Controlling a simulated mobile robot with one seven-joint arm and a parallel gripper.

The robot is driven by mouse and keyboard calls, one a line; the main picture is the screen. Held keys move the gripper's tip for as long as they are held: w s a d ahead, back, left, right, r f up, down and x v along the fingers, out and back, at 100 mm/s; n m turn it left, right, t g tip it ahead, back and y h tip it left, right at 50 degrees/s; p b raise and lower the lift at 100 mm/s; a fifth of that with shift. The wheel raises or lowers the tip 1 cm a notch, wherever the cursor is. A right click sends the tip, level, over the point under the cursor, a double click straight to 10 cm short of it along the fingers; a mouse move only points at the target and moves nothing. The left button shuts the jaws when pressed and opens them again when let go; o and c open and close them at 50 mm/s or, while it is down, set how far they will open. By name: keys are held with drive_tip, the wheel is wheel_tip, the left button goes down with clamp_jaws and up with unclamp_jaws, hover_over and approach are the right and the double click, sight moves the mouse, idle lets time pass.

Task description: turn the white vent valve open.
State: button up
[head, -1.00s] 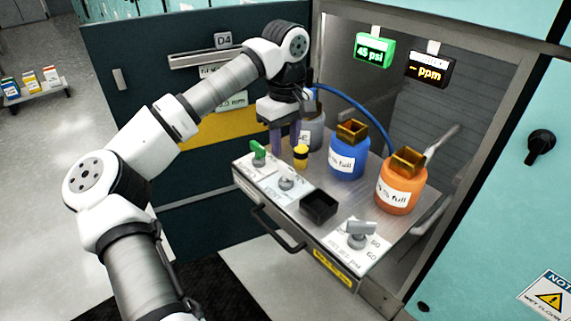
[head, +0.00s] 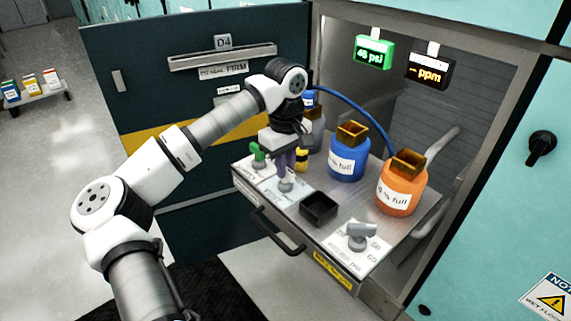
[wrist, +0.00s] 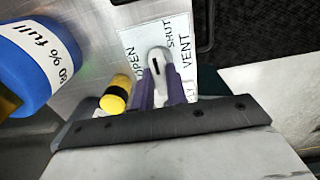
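The white vent valve (wrist: 157,62) has a pale handle with a dark slot and stands on a white card marked OPEN, SHUT and VENT in the wrist view. The handle's slotted end points upward there, between the two words. In the head view the vent valve (head: 287,185) is at the left part of the bench. My gripper (wrist: 160,85) has its two purple fingers close on either side of the handle, with little gap, and appears shut on it. In the head view my gripper (head: 286,172) points down over the valve. The fingers hide part of the handle.
A green-handled valve (head: 258,155) and a yellow-black knob (head: 301,159) stand close by. A black tray (head: 319,208), a grey valve (head: 358,235), a blue bottle (head: 347,160) and an orange bottle (head: 400,190) are to the right. A green display (head: 374,52) hangs behind.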

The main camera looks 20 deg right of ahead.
clamp_jaws()
drive_tip(key=n, duration=0.8)
drive_tip(key=shift+w+n, duration=0.1)
drive_tip(key=shift+n, duration=0.2)
drive_tip(key=n, duration=0.9)
drive_tip(key=shift+n, duration=0.3)
drive_tip(key=o, duration=0.7)
unclamp_jaws()
drive_tip(key=shift+r, duration=0.1)
